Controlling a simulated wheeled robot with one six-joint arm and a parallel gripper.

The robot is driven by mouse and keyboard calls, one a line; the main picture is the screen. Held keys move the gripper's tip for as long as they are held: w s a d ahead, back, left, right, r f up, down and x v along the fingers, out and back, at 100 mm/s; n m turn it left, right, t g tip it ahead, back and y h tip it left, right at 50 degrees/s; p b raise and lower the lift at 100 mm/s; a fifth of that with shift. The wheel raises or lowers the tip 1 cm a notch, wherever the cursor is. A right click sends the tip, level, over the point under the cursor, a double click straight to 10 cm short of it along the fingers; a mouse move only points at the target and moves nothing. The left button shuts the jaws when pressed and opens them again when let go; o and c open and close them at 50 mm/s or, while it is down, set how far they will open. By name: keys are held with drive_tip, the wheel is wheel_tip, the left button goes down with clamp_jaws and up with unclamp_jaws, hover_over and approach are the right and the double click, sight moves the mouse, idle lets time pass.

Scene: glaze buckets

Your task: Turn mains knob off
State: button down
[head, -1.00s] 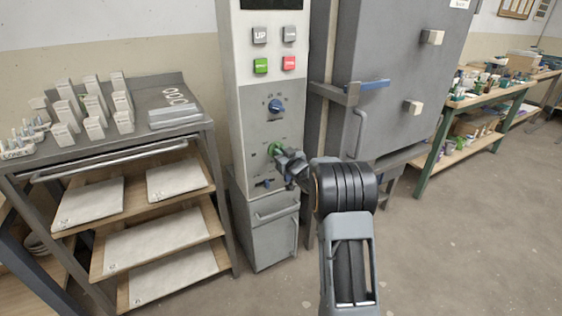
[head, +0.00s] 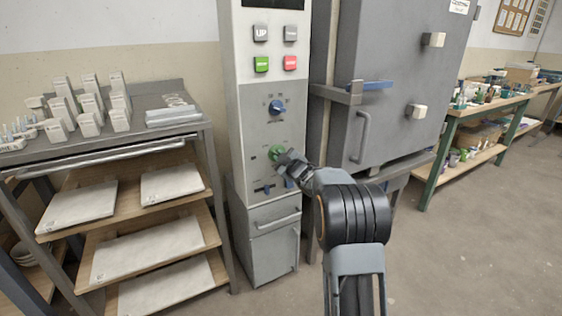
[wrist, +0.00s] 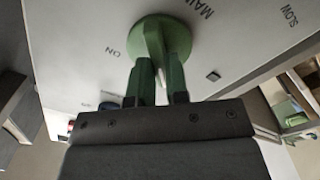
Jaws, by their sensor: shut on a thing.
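The mains knob (wrist: 155,38) is a round green knob on the pale control panel (head: 265,115). In the wrist view the word MAIN shows to its upper right and ON to its left. In the head view my gripper (head: 281,158) partly covers the knob.
Small blue controls (head: 264,187) lie just below. A grey kiln (head: 395,80) with a protruding latch handle (head: 367,85) stands right. A shelved cart (head: 120,150) stands left. Floor at right is clear.

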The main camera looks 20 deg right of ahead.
idle(0.5)
drive_tip(key=c, duration=1.1)
unclamp_jaws()
drive_tip(key=s, duration=0.4)
drive_tip(key=s+d+p, duration=0.1)
drive_tip(key=s, duration=0.4)
drive_tip(key=s+p, duration=0.1)
drive_tip(key=s, duration=0.3)
drive_tip(key=shift+s+d, duration=0.25)
drive_tip(key=shift+s, duration=0.1)
